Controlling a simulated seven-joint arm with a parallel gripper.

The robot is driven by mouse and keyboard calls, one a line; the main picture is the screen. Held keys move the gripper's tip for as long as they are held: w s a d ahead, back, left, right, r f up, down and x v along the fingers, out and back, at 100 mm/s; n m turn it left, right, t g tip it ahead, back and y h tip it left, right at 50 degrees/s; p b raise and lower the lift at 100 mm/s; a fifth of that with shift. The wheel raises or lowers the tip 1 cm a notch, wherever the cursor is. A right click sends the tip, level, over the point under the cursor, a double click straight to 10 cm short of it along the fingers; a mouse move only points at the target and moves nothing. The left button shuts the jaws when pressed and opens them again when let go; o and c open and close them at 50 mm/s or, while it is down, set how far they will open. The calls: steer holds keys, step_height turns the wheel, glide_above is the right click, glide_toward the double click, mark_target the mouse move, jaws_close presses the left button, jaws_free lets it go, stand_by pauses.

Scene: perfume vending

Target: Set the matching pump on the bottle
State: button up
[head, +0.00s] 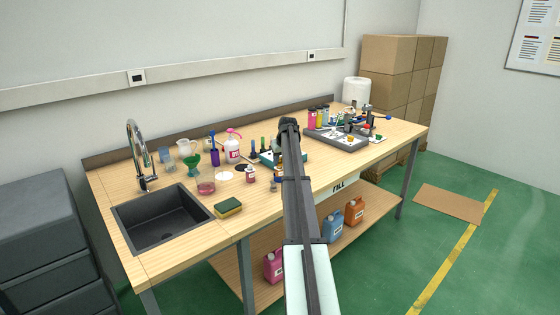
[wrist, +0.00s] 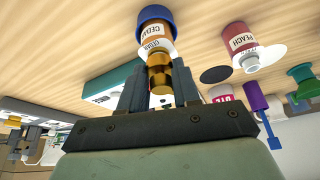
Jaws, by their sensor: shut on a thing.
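In the wrist view, which shows the bench upside down, my gripper (wrist: 160,88) is shut on a gold pump (wrist: 158,74) with a pale tip. An amber bottle (wrist: 153,33) with a CEDAR label and a blue base is in line with the pump, at its far end. A white band with small lettering lies where the two meet. I cannot tell whether the pump is seated or just above the neck. In the head view my arm hides the gripper and the pump.
A PEACH bottle (wrist: 238,42) stands beside the amber one, near a dark disc (wrist: 215,74). A teal tray (wrist: 112,85) is on the other side. A purple brush (head: 215,152), green funnel (head: 195,162), sponge (head: 228,207) and sink (head: 160,217) are to the left. A grey tray (head: 337,140) is to the right.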

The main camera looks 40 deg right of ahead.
steer(key=o, duration=1.6)
steer(key=shift+r, duration=0.2)
steer(key=shift+r, duration=3.6)
